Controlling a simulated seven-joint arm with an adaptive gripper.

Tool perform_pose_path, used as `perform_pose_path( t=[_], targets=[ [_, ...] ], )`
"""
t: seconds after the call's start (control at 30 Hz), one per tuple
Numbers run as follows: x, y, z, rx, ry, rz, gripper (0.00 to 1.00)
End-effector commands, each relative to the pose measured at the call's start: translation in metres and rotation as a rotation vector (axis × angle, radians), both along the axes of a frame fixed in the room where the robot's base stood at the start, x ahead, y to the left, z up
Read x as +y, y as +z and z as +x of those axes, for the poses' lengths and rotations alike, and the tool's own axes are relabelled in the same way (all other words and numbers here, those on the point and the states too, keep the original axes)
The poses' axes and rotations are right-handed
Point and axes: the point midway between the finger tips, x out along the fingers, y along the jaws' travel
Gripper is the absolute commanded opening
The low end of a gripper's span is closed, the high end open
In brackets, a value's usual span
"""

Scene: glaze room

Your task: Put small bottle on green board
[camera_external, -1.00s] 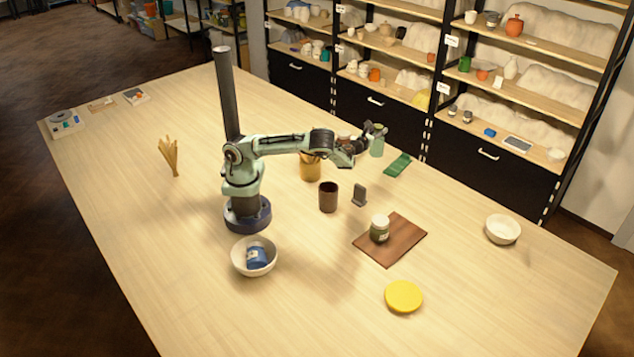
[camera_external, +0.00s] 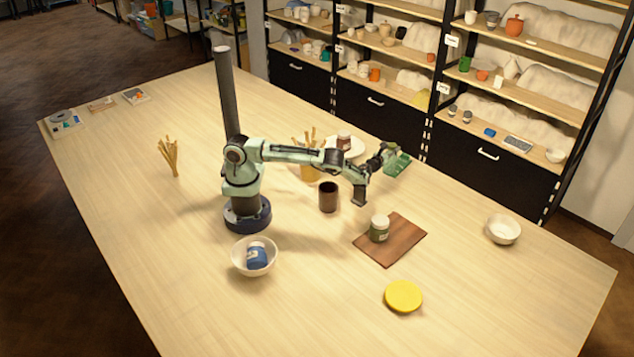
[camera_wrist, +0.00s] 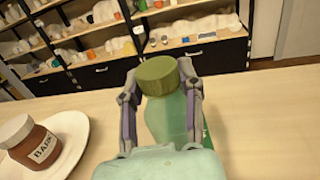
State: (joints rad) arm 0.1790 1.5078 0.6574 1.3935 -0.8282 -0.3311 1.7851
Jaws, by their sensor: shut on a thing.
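The small bottle is pale green with an olive cap. In the wrist view the small bottle (camera_wrist: 166,118) stands between my two fingers. My gripper (camera_wrist: 161,100) is shut on it. In the external view my gripper (camera_external: 384,154) is at the green board, and the bottle is mostly hidden by it. The green board (camera_external: 401,166) lies on the table under or just beyond the gripper. A sliver of green shows right of the fingers in the wrist view. I cannot tell whether the bottle touches the board.
A white plate (camera_wrist: 75,128) carries a brown labelled jar (camera_wrist: 36,145), left of my gripper. A dark cup (camera_external: 328,197) and a grey upright item (camera_external: 359,196) stand nearer. A brown board (camera_external: 405,243) holds a green jar (camera_external: 379,228).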

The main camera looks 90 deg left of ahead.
Motion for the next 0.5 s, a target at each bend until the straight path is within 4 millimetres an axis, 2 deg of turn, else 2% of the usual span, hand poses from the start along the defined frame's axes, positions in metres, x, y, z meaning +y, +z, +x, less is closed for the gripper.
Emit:
perform_pose_path(
  t=[0.1, 0.13, 0.2, 0.5],
  targets=[
    [-0.0002, -0.0027, 0.0003, -0.001, -0.001, 0.001, 0.00],
    [-0.0003, -0.0028, 0.0003, 0.000, -0.001, 0.000, 0.42],
    [-0.0003, -0.0026, 0.0003, 0.000, -0.001, 0.000, 0.61],
    [-0.0003, -0.0019, 0.0002, 0.000, -0.001, 0.000, 0.61]
  ],
)
